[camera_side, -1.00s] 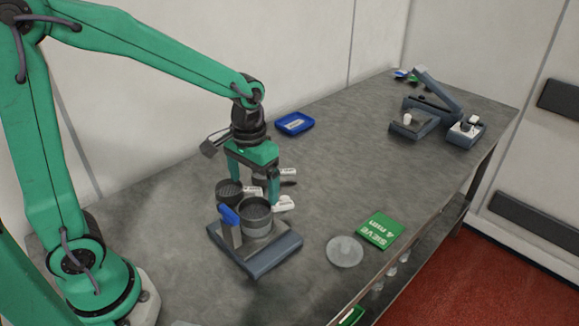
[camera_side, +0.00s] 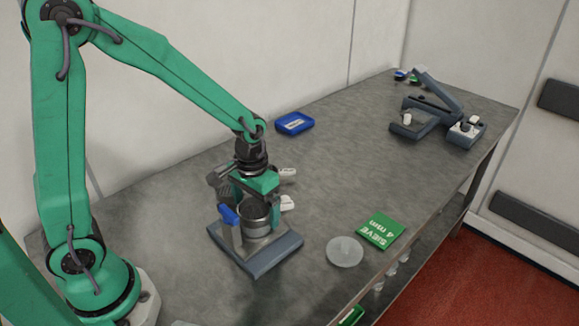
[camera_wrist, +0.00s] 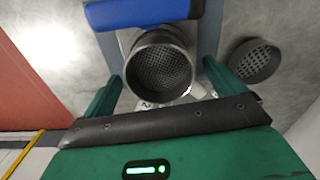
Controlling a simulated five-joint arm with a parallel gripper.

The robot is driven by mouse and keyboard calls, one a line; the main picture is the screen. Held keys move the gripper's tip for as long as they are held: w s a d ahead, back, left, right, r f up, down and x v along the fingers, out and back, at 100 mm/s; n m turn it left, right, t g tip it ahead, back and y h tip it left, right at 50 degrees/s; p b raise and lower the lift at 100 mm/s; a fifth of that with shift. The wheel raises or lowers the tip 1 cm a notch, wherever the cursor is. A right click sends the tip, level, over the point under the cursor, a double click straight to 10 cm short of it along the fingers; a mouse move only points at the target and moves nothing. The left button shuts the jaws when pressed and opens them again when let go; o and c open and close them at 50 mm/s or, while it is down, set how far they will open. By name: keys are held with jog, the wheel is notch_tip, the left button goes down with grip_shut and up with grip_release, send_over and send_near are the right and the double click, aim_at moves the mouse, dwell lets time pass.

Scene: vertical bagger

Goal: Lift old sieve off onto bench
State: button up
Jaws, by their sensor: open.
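A grey, round sieve (camera_side: 254,213) sits in the grey stand (camera_side: 268,256), which has a blue clamp or handle (camera_side: 229,214) on its left. In the wrist view, the sieve's dark mesh (camera_wrist: 161,68) faces up, below the blue part (camera_wrist: 140,12). My gripper (camera_side: 256,201) is above the stand, pointing down, close over the sieve. It is open, with one finger on each side of the sieve in the wrist view (camera_wrist: 158,92); contact cannot be told.
A green card reading "SIEVE 4 mm" (camera_side: 381,230) and a pale round disc (camera_side: 345,251) lie right of the stand. White tags (camera_side: 287,202) show beside the gripper. A blue tray (camera_side: 295,123) and a grey device (camera_side: 430,112) are farther back. The middle bench is clear.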

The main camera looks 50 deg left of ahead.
aim_at(256, 214)
jog(key=shift+f, duration=0.4)
jog(key=c, duration=1.1)
jog(key=shift+r, duration=1.15)
jog(key=shift+r, duration=1.65)
